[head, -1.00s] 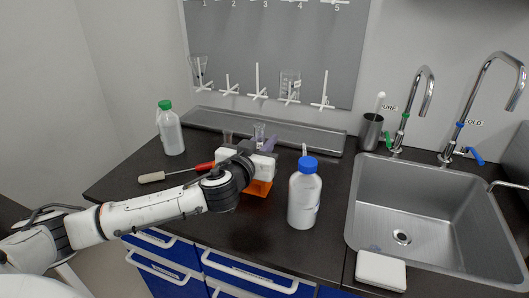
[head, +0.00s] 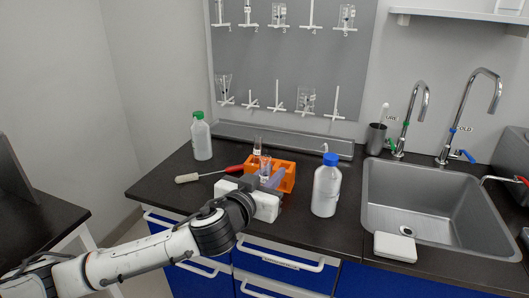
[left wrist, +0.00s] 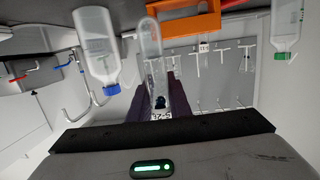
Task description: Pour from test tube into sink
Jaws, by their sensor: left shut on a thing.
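My left gripper (head: 268,180) is in front of the orange test tube rack (head: 286,180) on the black counter. It is shut on a clear test tube (left wrist: 151,45), which shows between the dark purple fingers in the left wrist view. In the head view the held tube is partly hidden by the fingers. I cannot tell how much liquid is in it. Another clear tube (head: 257,145) stands at the rack. The steel sink (head: 430,195) is at the right, well apart from the gripper. My right gripper is not in view.
A blue-capped bottle (head: 326,190) stands on the counter between the gripper and the sink. A white box (head: 395,247) lies at the sink's front edge. Two taps (head: 470,115) rise behind the sink.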

